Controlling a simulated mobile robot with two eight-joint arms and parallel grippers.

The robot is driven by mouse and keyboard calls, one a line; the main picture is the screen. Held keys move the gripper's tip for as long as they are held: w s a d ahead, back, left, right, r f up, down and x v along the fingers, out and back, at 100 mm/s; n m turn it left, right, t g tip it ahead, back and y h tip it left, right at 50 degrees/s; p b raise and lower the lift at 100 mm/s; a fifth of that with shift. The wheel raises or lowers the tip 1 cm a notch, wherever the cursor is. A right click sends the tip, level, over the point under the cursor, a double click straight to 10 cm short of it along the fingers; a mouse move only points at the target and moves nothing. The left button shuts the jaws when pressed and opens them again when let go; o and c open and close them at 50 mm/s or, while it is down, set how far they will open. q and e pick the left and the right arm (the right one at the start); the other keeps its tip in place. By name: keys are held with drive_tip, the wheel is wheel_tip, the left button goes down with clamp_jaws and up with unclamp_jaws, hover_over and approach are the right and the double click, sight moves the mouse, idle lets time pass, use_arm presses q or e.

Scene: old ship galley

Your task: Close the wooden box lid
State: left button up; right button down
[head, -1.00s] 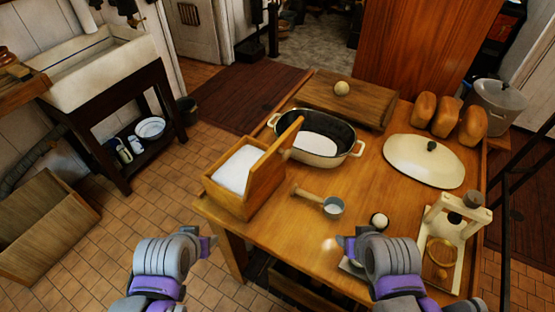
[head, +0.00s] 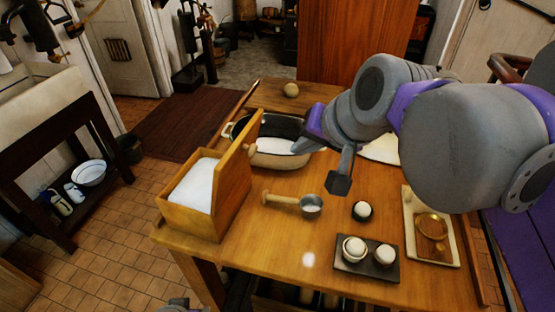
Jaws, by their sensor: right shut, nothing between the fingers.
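The wooden box (head: 190,219) stands at the left edge of the table, filled with something white. Its wooden lid (head: 236,165) is open, standing up from the box's right side and leaning a little to the right. A round wooden knob (head: 250,149) is on the lid's outer face. My right gripper (head: 340,183) is shut and empty, pointing down above the table to the right of the lid, apart from it. My left gripper is out of view; only a bit of my left arm shows at the bottom edge.
A scoop (head: 311,208) lies between the box and my right gripper. A dark tray (head: 367,268) with small cups is at the front.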

drive_tip(key=w+a+f, duration=0.6)
drive_tip(key=w, duration=0.1)
drive_tip(key=shift+a+f, duration=0.3)
drive_tip(key=shift+f, duration=0.05)
